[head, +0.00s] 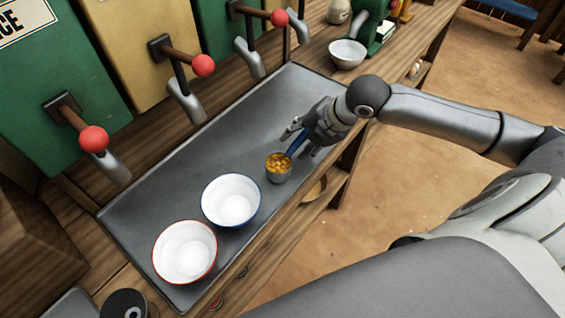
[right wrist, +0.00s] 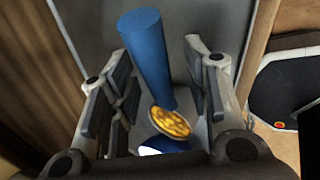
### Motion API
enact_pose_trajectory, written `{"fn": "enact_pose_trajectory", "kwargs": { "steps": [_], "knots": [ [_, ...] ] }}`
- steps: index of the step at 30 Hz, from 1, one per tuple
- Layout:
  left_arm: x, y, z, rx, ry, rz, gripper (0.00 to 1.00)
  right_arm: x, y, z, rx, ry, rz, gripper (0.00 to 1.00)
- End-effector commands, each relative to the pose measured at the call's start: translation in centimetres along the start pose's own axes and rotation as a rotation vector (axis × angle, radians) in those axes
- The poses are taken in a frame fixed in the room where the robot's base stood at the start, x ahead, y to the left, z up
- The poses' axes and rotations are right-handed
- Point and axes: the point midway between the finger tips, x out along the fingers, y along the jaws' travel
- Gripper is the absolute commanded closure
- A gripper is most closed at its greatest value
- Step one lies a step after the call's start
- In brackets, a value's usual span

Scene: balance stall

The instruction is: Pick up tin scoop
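The tin scoop (head: 279,170) stands on the grey metal tray (head: 240,140), its round cup full of yellow bits and its blue handle rising toward my right gripper. My right gripper (head: 301,141) is open around the blue handle. In the right wrist view the handle (right wrist: 146,55) stands between the spread fingers, with visible gaps on both sides. The cup's yellow contents (right wrist: 170,122) show below it, toward the palm. My left gripper is not in view.
A blue-rimmed white bowl (head: 231,203) stands just left of the scoop, and a red-rimmed white bowl (head: 184,253) stands further left. Dispensers with red-knobbed levers (head: 202,66) line the tray's back. Another white bowl (head: 347,55) stands beyond its far end. The tray's far part is clear.

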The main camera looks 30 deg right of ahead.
Motion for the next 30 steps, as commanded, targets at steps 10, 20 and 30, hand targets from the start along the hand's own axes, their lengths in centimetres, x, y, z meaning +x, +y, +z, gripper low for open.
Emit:
{"fn": "enact_pose_trajectory", "kwargs": {
  "steps": [10,20,30],
  "knots": [
    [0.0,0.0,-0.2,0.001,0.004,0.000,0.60,0.0,0.0,0.0,0.000,0.000,0.000,1.00],
    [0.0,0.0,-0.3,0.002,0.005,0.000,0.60,-0.2,0.1,0.0,0.000,0.000,0.002,1.00],
    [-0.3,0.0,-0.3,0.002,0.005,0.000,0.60,-4.3,1.9,-0.8,-0.006,-0.004,0.003,1.00]
  ]
}}
